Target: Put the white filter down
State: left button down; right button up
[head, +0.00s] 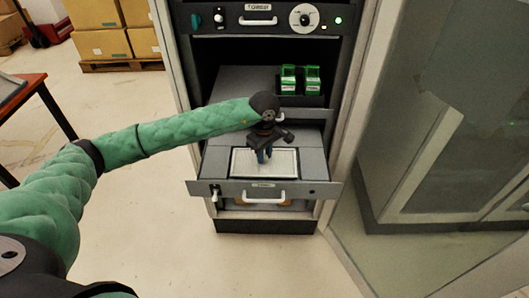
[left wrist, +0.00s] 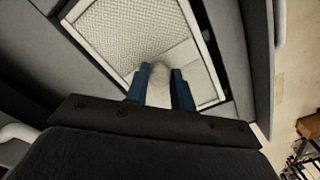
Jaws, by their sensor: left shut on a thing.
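The white filter (head: 284,163) is a flat rectangle with a pale rim. It is at the pulled-out grey drawer (head: 222,160) of the cabinet. My left gripper (head: 264,156) points down over the filter, its blue fingers at it. In the left wrist view the filter (left wrist: 133,37) shows a fine mesh inside its white frame. There my left gripper (left wrist: 160,88) is shut on a pale part at the filter, between the two blue fingers. I cannot tell whether the filter rests fully on the drawer floor. My right gripper is not in view.
The drawer front has a white handle (head: 264,198). Green boxes (head: 288,79) stand in the upper drawer behind my gripper. A control panel with a dial (head: 304,17) is above. A glass-fronted cabinet door (head: 430,150) is at the right. Cardboard boxes (head: 103,44) are at the far left.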

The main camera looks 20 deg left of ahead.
aim_at(265, 156)
pick_arm(q)
jog(key=shift+f, duration=0.15)
jog(key=c, duration=1.2)
grip_release()
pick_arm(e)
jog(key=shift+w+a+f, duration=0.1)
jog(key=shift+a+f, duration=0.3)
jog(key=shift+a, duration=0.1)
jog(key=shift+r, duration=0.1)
pick_arm(q)
jog(key=shift+r, duration=0.25)
notch_tip(265, 156, up, 12)
jog(key=b, duration=0.3)
jog(key=shift+f, duration=0.1)
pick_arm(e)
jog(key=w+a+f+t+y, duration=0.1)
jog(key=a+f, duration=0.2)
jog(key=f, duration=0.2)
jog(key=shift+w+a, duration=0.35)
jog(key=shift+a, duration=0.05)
